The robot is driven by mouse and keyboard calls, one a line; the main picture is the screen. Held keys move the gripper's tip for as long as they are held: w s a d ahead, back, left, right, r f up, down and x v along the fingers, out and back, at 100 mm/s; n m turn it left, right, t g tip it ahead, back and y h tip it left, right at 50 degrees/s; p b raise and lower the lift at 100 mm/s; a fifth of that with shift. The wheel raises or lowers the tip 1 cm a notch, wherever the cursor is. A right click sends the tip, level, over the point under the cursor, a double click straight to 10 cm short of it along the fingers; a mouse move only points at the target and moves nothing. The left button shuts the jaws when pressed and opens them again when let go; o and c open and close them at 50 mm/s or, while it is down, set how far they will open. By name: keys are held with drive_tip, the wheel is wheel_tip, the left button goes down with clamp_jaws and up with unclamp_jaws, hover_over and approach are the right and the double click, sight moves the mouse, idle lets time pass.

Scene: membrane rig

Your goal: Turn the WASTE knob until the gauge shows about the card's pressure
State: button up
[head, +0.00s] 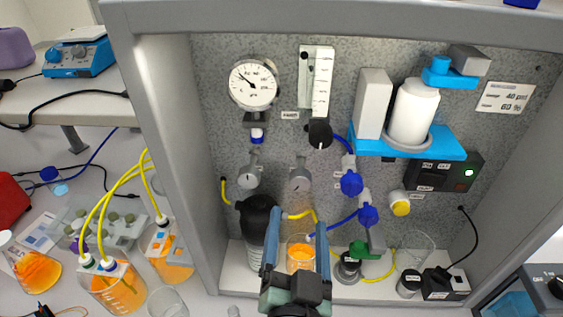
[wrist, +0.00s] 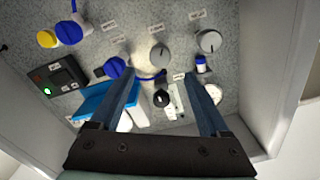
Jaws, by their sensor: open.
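The pressure gauge (head: 254,83) is a round white dial at the panel's upper left. Its needle points up and left; the numbers are too small to read surely. The white card (head: 507,97) at the upper right seems to read 40 psi and 60 %. A black knob (head: 320,134) sits below the flow tube, and grey knobs (head: 248,176) (head: 300,179) sit lower. The labels are too small to tell which knob is WASTE. My gripper (head: 298,212) is open and empty, in front of the lower panel. In the wrist view, the black knob (wrist: 161,98) shows between its fingers.
A white bottle (head: 413,112) stands on a blue shelf (head: 440,143). Blue valves (head: 351,183) and a yellow knob (head: 400,208) are to the right. Side walls enclose the rig.

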sight(301, 167)
idle(0.5)
drive_tip(key=w+n+p, duration=0.1)
drive_tip(key=w+p, duration=0.1)
drive_tip(key=w, duration=0.2)
drive_tip(key=w+n+p, duration=0.1)
drive_tip(key=w+p, duration=0.1)
drive_tip(key=w, duration=0.2)
drive_tip(key=w+n+p, duration=0.1)
drive_tip(key=w+p, duration=0.1)
drive_tip(key=w, duration=0.1)
drive_tip(key=shift+w+r+n, duration=0.2)
drive_tip(key=shift+w+n, duration=0.1)
drive_tip(key=shift+w, duration=0.1)
drive_tip(key=shift+w+f, duration=0.1)
drive_tip(key=shift+w, duration=0.75)
clamp_jaws()
